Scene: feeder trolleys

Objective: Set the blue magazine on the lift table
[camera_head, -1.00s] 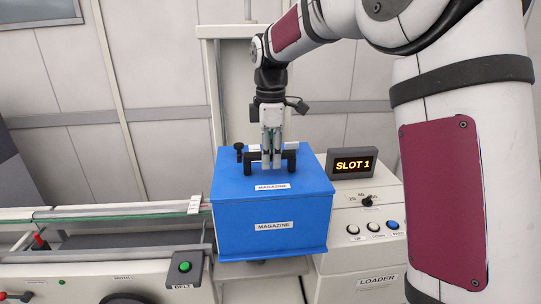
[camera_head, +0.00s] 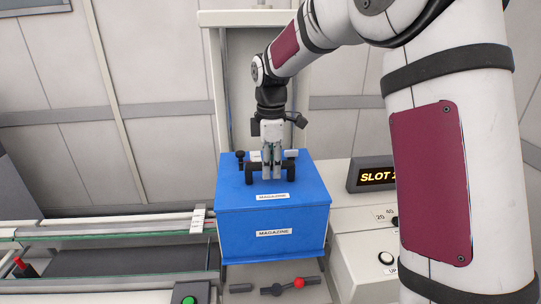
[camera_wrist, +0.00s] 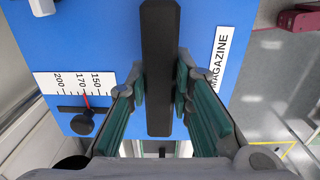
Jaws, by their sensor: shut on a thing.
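The blue magazine (camera_head: 240,222) is a closed box with white MAGAZINE labels and a black bar handle on its lid. It hangs upright in front of the pale upright frame, in the middle of the head view. My gripper (camera_head: 272,175) is shut on the handle from above. In the wrist view, the green-lined fingers (camera_wrist: 158,95) sit on both sides of the black handle (camera_wrist: 160,60), over the blue lid (camera_wrist: 105,30). The lift table is not clearly seen; the magazine hides what lies behind and under it.
A rail conveyor (camera_head: 110,262) runs in from the left, close to the magazine. The loader console with a SLOT display (camera_head: 375,177) and buttons stands close on the right. A lever with a red knob (camera_head: 299,283) shows below the magazine. A scale (camera_wrist: 80,84) with a red pointer lies on the lid.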

